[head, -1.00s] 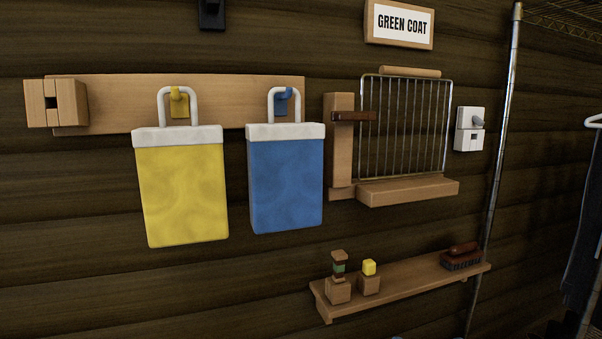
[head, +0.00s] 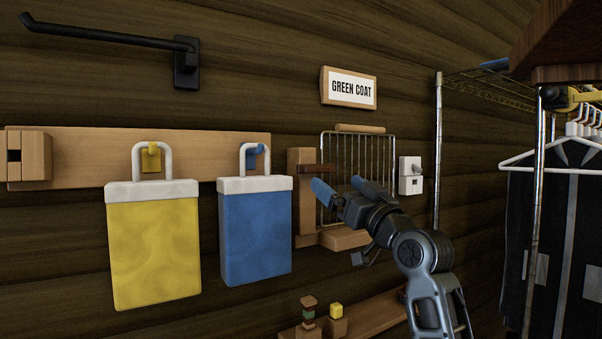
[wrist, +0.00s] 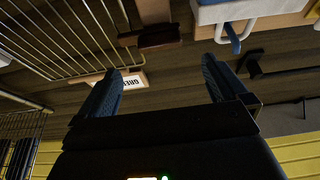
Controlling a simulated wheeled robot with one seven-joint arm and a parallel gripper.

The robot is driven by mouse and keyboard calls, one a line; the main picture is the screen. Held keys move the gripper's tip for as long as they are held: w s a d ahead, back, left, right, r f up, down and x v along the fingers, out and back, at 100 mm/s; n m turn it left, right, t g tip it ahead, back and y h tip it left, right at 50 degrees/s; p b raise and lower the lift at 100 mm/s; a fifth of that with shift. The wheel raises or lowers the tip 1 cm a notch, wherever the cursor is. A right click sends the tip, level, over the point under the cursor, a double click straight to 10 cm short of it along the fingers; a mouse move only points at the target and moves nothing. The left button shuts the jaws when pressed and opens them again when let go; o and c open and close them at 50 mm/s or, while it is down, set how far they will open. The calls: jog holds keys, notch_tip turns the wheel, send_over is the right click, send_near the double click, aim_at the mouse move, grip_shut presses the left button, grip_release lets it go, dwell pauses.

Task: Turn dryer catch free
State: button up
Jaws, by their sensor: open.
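The dryer catch (head: 314,169) is a dark brown bar lying level across the top of a pale wooden post (head: 305,214). Its right end lies over the left edge of the wire dryer rack (head: 352,152). In the wrist view the catch (wrist: 150,38) shows upside down, ahead of my fingers. My gripper (head: 343,190) is open and empty, in front of the rack and slightly below and right of the catch in the head view. In the wrist view my open fingers (wrist: 162,72) are apart from the catch, with nothing between them. My gripper hides part of the rack.
A blue bag (head: 256,235) and a yellow bag (head: 153,250) hang left of the rack. A white switch (head: 411,176) is to its right. A shelf (head: 370,314) with small blocks is below. A black hook (head: 186,63) juts out at upper left. Clothes hang at right.

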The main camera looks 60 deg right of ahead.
aim_at(319, 169)
jog(key=p+x, duration=0.2)
jog(key=x, duration=0.5)
jog(key=shift+w+d+r, duration=0.1)
jog(key=shift+w, duration=0.2)
jog(key=c, duration=1.5)
